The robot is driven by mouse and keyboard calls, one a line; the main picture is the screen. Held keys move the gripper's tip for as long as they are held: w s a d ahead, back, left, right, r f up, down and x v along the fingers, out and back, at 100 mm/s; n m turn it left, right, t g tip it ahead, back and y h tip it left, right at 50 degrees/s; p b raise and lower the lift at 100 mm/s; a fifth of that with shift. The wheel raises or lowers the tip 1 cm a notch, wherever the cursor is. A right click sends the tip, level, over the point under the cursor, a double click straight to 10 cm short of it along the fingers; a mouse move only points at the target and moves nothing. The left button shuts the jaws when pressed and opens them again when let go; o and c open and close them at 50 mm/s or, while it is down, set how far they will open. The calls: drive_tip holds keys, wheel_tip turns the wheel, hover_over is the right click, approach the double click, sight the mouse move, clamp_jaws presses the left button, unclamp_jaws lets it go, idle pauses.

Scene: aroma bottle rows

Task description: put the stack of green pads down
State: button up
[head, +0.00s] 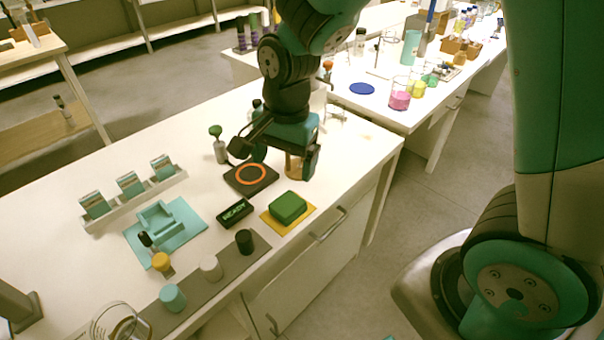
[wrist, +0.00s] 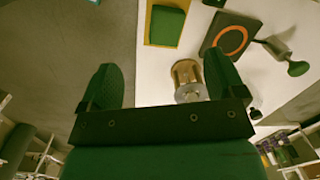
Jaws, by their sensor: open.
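The stack of green pads (head: 288,207) lies on a yellow mat (head: 273,226) near the front edge of the table. In the wrist view the green pads (wrist: 166,25) show at the top, on the yellow mat (wrist: 149,38). My gripper (head: 282,160) is open and empty, above the table behind the pads and apart from them. In the wrist view its two fingers (wrist: 163,82) stand wide apart. An amber, glass-like bottle (wrist: 188,82) stands beyond the fingers, close to the right one; in the head view the bottle (head: 294,166) is partly hidden by my gripper.
A black plate with an orange ring (head: 250,178) and a black sign reading "READY" (head: 235,213) lie beside the pads. A grey strip (head: 225,262) holds several capped bottles. A teal fixture (head: 165,220) and a rack (head: 133,198) stand left. A green-topped bottle (head: 219,146) stands behind.

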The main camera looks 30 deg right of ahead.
drive_tip(key=s+a+r+n+y, duration=0.1)
drive_tip(key=s+r+n, duration=0.4)
drive_tip(key=s+n, duration=0.3)
drive_tip(key=s+a+r+n+y, duration=0.2)
drive_tip(key=s+r+n, duration=0.3)
drive_tip(key=s+n, duration=0.3)
drive_tip(key=shift+r+n, duration=0.35)
drive_tip(key=shift+n, duration=0.45)
drive_tip(key=shift+w+a+r, duration=0.1)
drive_tip(key=shift+r+p, duration=2.55)
drive_tip(key=shift+p, duration=0.05)
